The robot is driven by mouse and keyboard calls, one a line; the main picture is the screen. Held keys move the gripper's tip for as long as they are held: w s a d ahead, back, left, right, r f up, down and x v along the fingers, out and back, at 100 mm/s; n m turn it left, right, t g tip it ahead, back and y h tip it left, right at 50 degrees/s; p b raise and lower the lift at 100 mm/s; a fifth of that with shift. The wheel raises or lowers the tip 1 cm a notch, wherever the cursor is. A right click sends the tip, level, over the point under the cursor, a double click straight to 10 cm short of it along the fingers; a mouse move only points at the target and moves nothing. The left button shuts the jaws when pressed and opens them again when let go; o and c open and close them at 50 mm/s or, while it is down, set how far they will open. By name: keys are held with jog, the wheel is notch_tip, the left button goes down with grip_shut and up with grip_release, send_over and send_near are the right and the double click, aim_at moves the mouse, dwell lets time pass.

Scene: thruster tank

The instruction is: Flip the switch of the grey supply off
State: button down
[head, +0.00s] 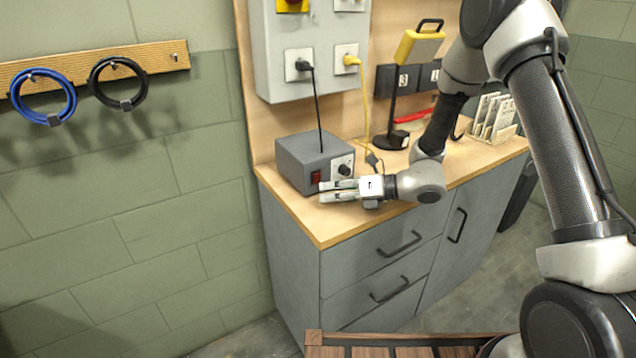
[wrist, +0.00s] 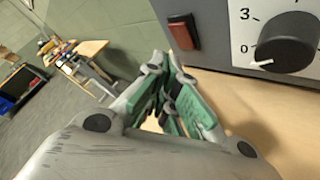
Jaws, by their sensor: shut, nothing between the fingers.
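The grey supply (head: 309,153) is a box standing on the wooden worktop, with a cable rising from it to a wall outlet. Its front carries a red rocker switch (head: 315,177) and a black dial (head: 343,169). In the wrist view the red switch (wrist: 183,33) is at the upper middle, and the dial (wrist: 283,42) with its pointer near 0 is to its right. Which way the rocker is pressed I cannot tell. My gripper (head: 322,191) is shut and empty, just in front of the supply below the switch. Its green-padded fingers (wrist: 168,85) show apart from the switch in the wrist view.
A grey outlet cabinet (head: 305,35) hangs above the supply. A yellow lamp (head: 418,46) and a card rack (head: 492,120) stand farther right on the worktop (head: 325,228). Blue (head: 43,97) and black cable coils hang on the left wall. The worktop's front left is clear.

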jog(key=shift+s+d+r, duration=0.2)
jog(key=shift+s+d, duration=0.45)
jog(key=shift+s, duration=0.35)
jog(key=shift+s+d+r, duration=0.15)
jog(key=shift+s+d, duration=0.5)
jog(key=shift+s, duration=0.3)
jog(key=shift+s+r, duration=0.15)
jog(key=shift+r, duration=0.15)
jog(key=s+d+r+n+g+h, duration=0.4)
jog(key=s+d+r+n, duration=0.55)
jog(key=s+n, duration=0.35)
jog(key=s+d+r+n+t+h, duration=0.2)
jog(key=d+n, duration=0.3)
jog(key=d, duration=0.3)
jog(key=s+d+r+n+t+h, duration=0.2)
jog(key=d+r+n+h, duration=0.3)
jog(key=d, duration=0.3)
jog(key=s+d+r+n+t+h, duration=0.1)
jog(key=s+d+r+n+h, duration=0.2)
jog(key=d, duration=0.5)
jog(key=shift+s+r+n+t+h, duration=0.25)
jog(key=shift+s+n+t+h, duration=0.2)
jog(key=shift+s+n, duration=0.55)
jog(key=shift+w, duration=0.25)
